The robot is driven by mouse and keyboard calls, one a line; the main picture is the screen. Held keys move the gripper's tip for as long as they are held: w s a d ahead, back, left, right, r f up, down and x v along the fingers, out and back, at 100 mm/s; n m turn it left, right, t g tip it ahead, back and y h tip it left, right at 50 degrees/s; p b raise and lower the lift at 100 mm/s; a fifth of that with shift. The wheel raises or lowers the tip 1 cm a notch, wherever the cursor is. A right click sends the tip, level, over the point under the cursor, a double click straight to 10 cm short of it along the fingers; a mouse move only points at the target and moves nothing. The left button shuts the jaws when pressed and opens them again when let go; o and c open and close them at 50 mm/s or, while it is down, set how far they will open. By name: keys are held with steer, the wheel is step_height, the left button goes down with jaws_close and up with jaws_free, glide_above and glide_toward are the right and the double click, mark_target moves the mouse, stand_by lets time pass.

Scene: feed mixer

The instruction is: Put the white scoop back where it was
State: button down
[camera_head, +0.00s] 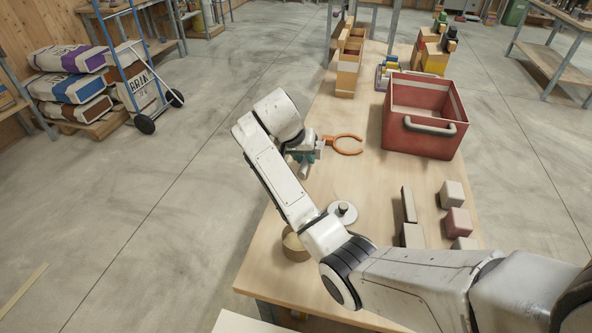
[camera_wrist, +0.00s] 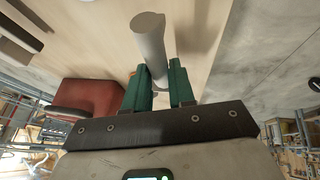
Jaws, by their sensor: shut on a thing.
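My gripper (camera_head: 303,158) is over the left part of the wooden table, mostly covered by my own arm in the head view. In the wrist view its green fingers (camera_wrist: 162,85) are shut on a pale, rounded, cylindrical thing, which looks like the white scoop (camera_wrist: 149,45). The scoop extends out past the fingertips. A small pale part of it (camera_head: 304,173) shows below the gripper in the head view. I cannot tell whether it touches the table.
A round metal piece with a knob (camera_head: 342,214), a round container (camera_head: 294,250) and several blocks (camera_head: 458,222) are nearer. The table middle (camera_head: 371,180) is clear.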

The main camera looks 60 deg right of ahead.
steer(key=w+f, duration=0.1)
steer(key=w+d+f, duration=0.1)
steer(key=f, duration=0.1)
steer(key=w+f, duration=0.1)
steer(key=f, duration=0.1)
steer(key=shift+w+d, duration=0.2)
steer(key=shift+w, duration=0.05)
steer(key=shift+f, duration=1.45)
steer(key=shift+f, duration=0.15)
steer(key=c, duration=0.9)
jaws_free()
steer(key=shift+c, duration=0.2)
steer(key=v, duration=1.2)
steer(key=shift+r, duration=0.2)
